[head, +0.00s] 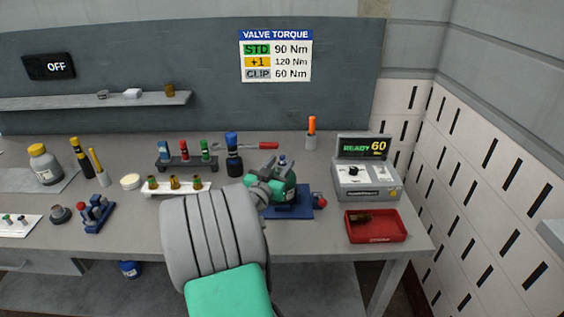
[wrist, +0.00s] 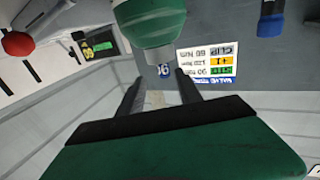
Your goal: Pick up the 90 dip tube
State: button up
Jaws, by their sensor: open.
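My gripper (wrist: 160,82) is open. In the wrist view, which is upside down, its two dark fingers stand apart with a small blue tag marked 90 (wrist: 163,71) between them. The tag is beside the pale neck of a green cylinder (wrist: 150,18). I take the tag to be on the 90 dip tube, but the tube itself is hardly visible and contact with the fingers is not clear. In the head view the gripper is by the blue stand (head: 290,212), partly hidden by my arm. Several capped tubes stand in a dark rack (head: 186,165) at the back.
A red tray (head: 376,237) holds a brown piece. A torque box (head: 367,182) reads READY 60. A blue-capped dark bottle (head: 234,166) stands left of the stand, and a white holder (head: 178,188) lies in front of the rack. A red knob (head: 320,202) sticks out right of the stand.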

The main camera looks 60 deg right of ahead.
aim_at(283, 156)
jog(key=d+p, duration=0.1)
jog(key=d, duration=0.2)
jog(key=w+d+p, duration=0.1)
jog(key=d+p, duration=0.1)
jog(key=d, duration=0.1)
jog(key=shift+w+d+r, duration=0.1)
jog(key=shift+w+d, duration=0.05)
jog(key=shift+d, duration=0.25)
jog(key=shift+a, duration=0.1)
grip_shut()
